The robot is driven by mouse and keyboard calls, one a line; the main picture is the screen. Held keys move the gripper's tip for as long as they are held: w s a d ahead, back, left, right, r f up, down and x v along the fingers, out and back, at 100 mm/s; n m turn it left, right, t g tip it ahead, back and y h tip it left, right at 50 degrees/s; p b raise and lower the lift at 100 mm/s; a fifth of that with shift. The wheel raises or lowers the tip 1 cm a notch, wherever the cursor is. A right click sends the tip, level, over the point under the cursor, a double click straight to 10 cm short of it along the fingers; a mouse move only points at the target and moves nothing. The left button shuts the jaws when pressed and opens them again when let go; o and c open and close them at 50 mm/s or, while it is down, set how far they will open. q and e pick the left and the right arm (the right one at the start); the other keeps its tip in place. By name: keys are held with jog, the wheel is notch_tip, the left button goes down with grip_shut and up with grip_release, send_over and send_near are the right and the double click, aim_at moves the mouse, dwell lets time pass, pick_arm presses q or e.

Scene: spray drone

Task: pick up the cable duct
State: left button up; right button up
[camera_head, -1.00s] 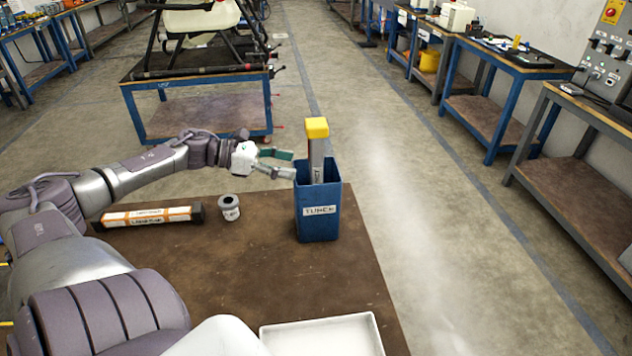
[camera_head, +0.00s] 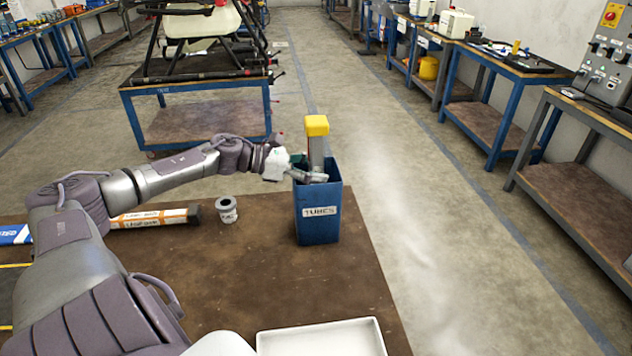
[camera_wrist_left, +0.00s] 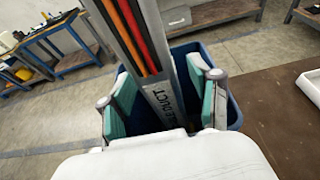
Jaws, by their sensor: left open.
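The cable duct (camera_head: 318,148) is a grey channel with a yellow end cap, standing upright in a blue bin (camera_head: 319,226) labelled TUBES. In the left wrist view the duct (camera_wrist_left: 158,70) shows orange, red and black strips inside and lettering ending in DUCT; its lower part is hidden in the bin. My left gripper (camera_head: 308,172) is at the bin's mouth. In the left wrist view its teal-padded fingers (camera_wrist_left: 164,105) are open, one on each side of the duct, with a gap visible on the left. My right gripper is not in view.
An orange-and-white labelled tube (camera_head: 155,217) lies on the brown table (camera_head: 260,285) at left, beside a small grey spool (camera_head: 227,209). A white tray (camera_head: 322,338) is at the front edge. A drone frame stands on a blue bench (camera_head: 195,83) behind.

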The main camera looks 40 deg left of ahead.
pick_arm(q)
jog(key=shift+w+d, duration=0.1)
grip_shut()
dwell(0.3)
jog(key=shift+r, duration=0.1)
